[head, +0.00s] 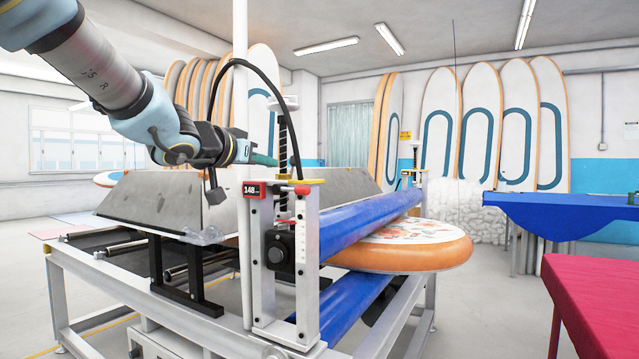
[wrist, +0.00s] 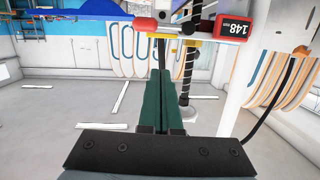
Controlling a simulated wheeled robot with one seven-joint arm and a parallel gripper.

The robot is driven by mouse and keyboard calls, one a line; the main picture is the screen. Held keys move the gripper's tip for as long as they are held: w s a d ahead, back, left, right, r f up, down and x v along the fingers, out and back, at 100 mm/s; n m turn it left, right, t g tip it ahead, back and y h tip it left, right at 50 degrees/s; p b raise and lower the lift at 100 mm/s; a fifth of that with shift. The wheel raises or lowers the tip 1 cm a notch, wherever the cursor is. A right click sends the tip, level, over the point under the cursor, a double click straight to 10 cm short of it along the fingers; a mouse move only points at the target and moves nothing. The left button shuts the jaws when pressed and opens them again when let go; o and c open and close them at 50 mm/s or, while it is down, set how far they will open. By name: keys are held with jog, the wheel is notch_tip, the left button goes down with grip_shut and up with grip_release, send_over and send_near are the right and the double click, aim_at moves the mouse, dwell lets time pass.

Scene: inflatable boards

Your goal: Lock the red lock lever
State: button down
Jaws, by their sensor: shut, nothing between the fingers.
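The red lock lever (head: 303,190) sits on the upright post of the roller machine, to the right of the small red display reading 148. It also shows in the wrist view as a red rounded grip (wrist: 145,25), lying sideways just beyond and slightly left of my fingertips. My gripper (head: 272,160) is above and left of the lever in the head view, pointing right. Its green fingers (wrist: 159,75) are closed together with nothing between them. I see a gap in the picture between fingertips and lever; whether they touch I cannot tell.
The red display (head: 255,190) and a black threaded column (head: 284,140) stand close to my gripper. A black cable arches over it beside a white pole (head: 240,60). Blue rollers (head: 370,220) hold a patterned board (head: 420,245). A red table (head: 595,295) is at right.

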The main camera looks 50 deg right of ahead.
jog(key=shift+s+d+r+m+g+h, duration=0.2)
jog(key=shift+s+d+r+g, duration=0.1)
jog(key=shift+s+d, duration=0.2)
jog(key=shift+s+d+r+m+g+h, duration=0.1)
jog(key=shift+s+d+r+m+g, duration=0.2)
jog(key=shift+s, duration=0.3)
send_over(302, 187)
jog(key=d, duration=0.2)
jog(key=shift+w+a+f, duration=0.15)
jog(key=shift+f, duration=0.65)
jog(key=shift+a+f+b, duration=0.55)
jog(key=shift+a+f, duration=0.25)
jog(key=shift+f, duration=0.35)
jog(key=shift+a+f, duration=0.3)
jog(key=shift+f, duration=0.3)
jog(key=shift+s+f+b, duration=0.15)
jog(key=shift+s+b, duration=0.05)
jog(key=shift+b, duration=0.15)
jog(key=shift+f+b, duration=0.15)
jog(key=shift+b, duration=0.25)
